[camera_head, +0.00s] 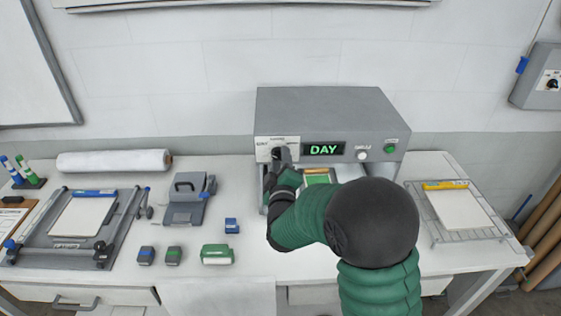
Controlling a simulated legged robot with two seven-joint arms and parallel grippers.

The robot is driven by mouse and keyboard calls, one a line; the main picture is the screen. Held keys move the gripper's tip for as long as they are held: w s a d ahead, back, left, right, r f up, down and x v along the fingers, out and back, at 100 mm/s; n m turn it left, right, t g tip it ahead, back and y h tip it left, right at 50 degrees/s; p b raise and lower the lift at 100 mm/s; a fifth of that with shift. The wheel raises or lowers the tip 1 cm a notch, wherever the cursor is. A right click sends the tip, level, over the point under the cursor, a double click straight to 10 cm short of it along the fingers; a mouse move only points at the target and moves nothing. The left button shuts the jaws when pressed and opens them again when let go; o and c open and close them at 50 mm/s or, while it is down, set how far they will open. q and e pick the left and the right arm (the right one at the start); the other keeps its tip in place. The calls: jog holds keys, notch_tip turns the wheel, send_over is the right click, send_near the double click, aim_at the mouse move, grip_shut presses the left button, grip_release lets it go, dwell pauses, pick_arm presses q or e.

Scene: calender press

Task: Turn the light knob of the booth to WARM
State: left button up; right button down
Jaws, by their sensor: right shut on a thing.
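The booth (330,108) is a grey box at the back of the white table, against the wall. Its display (324,149) reads DAY in green letters. The dark light knob (276,152) sits on a pale plate at the left end of the booth's front; the lettering around it is too small to read. My right gripper (281,158) reaches up to the knob and is shut on it, hiding part of it. My green and black right arm covers part of the booth's opening. My left gripper is out of view.
A white button (362,155) and a green button (390,148) are on the booth's front, right of the display. A wire rack (480,234) with a pale sheet lies at right. A paper trimmer (112,236), a grey punch-like tool (184,212) and small stamps (217,254) lie at left.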

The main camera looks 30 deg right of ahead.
jog(key=m+b, duration=0.4)
jog(key=m, duration=0.2)
jog(key=m+b, duration=0.5)
jog(key=m, duration=0.1)
jog(key=a+f+m+b, duration=0.1)
jog(key=m+b, duration=0.4)
jog(key=shift+w+a+m, duration=0.1)
jog(key=shift+w+m, duration=0.2)
jog(key=shift+m, duration=0.1)
jog(key=shift+w+a+r+m+b, duration=0.1)
jog(key=shift+r+m+b, duration=0.1)
jog(key=shift+m+b, duration=1)
jog(key=shift+r+m+b, duration=0.15)
jog(key=shift+m+b, duration=0.65)
jog(key=shift+m, duration=0.8)
jog(key=c, duration=1)
grip_release()
jog(key=shift+r, duration=0.1)
